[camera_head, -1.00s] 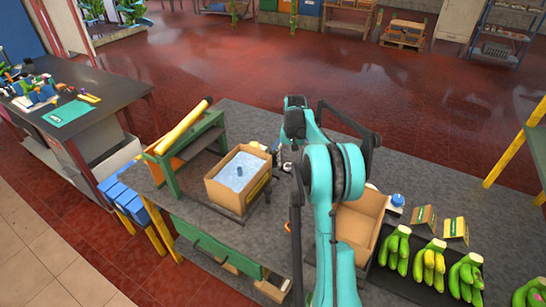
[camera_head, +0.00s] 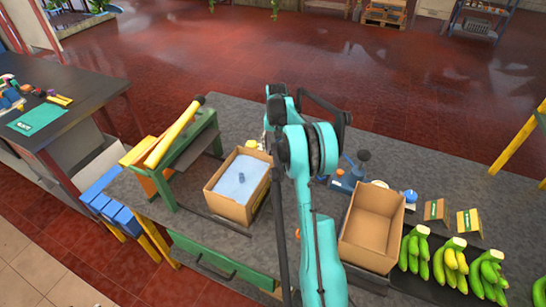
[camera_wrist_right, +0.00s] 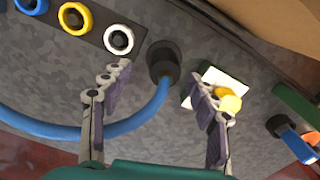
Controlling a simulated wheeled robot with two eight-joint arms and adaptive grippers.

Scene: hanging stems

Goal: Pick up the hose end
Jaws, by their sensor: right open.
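The hose end is a black cylindrical fitting (camera_wrist_right: 164,60) on a blue hose (camera_wrist_right: 130,126) that curves across the grey bench top in the right wrist view. My right gripper (camera_wrist_right: 161,78) is open, with one finger to the left and one to the right of the black fitting. The hose passes between the fingers near the fitting, and I cannot tell whether they touch it. In the head view my teal right arm reaches over the bench and hides the hose end. My left gripper is not in view.
White (camera_wrist_right: 118,39) and yellow (camera_wrist_right: 75,18) rings sit on a dark strip. A yellow knob (camera_wrist_right: 229,103) on a white block lies by the right finger. A blue-filled carton (camera_head: 238,187), an empty carton (camera_head: 371,227) and green bananas (camera_head: 414,250) stand on the bench.

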